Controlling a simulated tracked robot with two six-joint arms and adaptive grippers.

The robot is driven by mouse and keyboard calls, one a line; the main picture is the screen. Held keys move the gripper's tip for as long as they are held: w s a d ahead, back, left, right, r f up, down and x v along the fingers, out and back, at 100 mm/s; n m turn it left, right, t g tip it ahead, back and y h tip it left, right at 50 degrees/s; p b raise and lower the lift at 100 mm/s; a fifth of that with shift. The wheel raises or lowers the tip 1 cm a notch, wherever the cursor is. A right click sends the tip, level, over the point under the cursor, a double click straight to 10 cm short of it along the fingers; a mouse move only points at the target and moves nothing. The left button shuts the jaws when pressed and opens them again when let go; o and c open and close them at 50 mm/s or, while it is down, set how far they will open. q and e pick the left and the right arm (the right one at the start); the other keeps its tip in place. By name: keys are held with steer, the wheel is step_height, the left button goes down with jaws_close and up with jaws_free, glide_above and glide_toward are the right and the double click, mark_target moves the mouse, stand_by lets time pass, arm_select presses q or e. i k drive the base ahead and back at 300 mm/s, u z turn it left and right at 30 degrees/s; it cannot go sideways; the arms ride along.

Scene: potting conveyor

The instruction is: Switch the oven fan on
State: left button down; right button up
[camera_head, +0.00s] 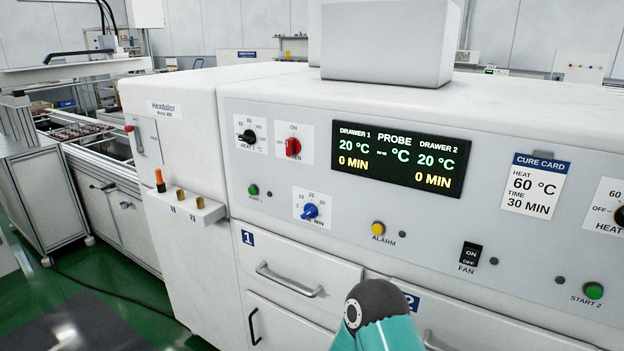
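The fan switch (470,253) is a black rocker marked ON at its top and OFF at its bottom, with FAN printed below it. It sits on the oven's front panel (400,205), right of the yellow alarm button. Which side of the rocker is pressed in is too small to tell. A small dark round spot, perhaps a lamp, is just right of the switch. Part of my own teal arm with a dark joint rises at the bottom middle, below and left of the switch. Neither of my grippers shows.
The display (402,158) reads 20 °C and 0 MIN for both drawers. Nearby controls are the yellow alarm button (378,228), blue timer knob (310,211), red knob (293,147) and green start 2 button (593,290). Drawer handles (290,281) stick out below.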

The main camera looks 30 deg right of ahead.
mark_target(470, 256)
steer(key=u, duration=1.25)
steer(key=i, duration=0.1)
steer(key=z, duration=2.65)
